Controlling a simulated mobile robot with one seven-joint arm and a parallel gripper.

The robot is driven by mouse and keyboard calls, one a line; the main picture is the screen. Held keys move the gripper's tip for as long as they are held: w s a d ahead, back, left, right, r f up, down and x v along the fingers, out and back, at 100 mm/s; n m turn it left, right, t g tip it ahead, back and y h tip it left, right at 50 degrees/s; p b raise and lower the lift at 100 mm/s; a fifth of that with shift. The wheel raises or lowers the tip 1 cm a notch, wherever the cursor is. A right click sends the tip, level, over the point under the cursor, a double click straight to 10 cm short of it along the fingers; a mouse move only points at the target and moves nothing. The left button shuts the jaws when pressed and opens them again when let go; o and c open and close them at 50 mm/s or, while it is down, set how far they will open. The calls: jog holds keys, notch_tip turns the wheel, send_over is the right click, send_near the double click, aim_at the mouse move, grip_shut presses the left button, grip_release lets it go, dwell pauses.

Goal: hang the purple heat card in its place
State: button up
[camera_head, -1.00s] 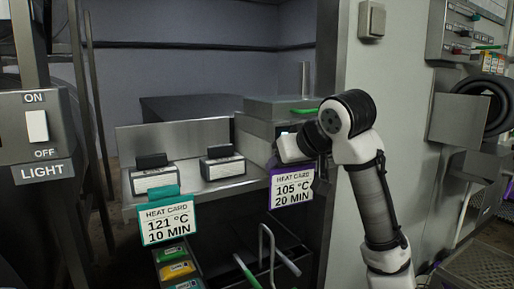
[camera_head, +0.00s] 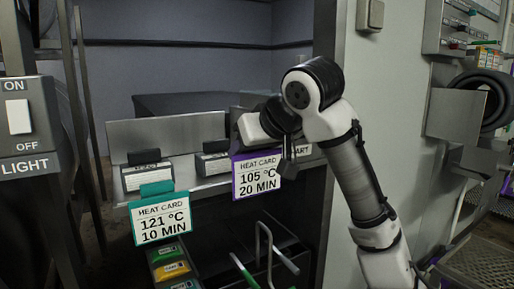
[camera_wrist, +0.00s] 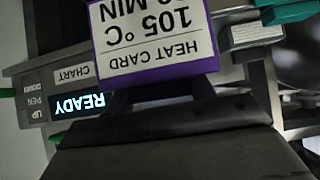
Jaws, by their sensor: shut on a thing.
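The purple heat card (camera_head: 257,188), reading 105 °C 20 MIN, hangs upright from my gripper (camera_head: 286,160) in the head view. My gripper is shut on its top tab. In the wrist view, the purple heat card (camera_wrist: 155,40) appears upside down beyond the dark fingers (camera_wrist: 162,98). A teal heat card (camera_head: 160,218), reading 121 °C 10 MIN, hangs at the shelf's front left. Two small label blocks with dark tops stand along the shelf: a left one (camera_head: 147,178) and a right one (camera_head: 207,165), partly hidden behind the purple card. I cannot tell which place belongs to the purple card.
A panel with a lit READY display (camera_wrist: 78,105) shows in the wrist view. Below the shelf are a rack of coloured blocks (camera_head: 172,268) and bent metal handles (camera_head: 265,245). A light switch (camera_head: 17,118) is at left. A grey wall (camera_head: 395,100) stands to the right.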

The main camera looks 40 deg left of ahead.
jog(key=shift+b+x, duration=0.7)
jog(key=shift+x, duration=1.95)
jog(key=shift+d+f+p, duration=0.1)
jog(key=shift+d+p, duration=0.05)
jog(key=shift+p, duration=0.3)
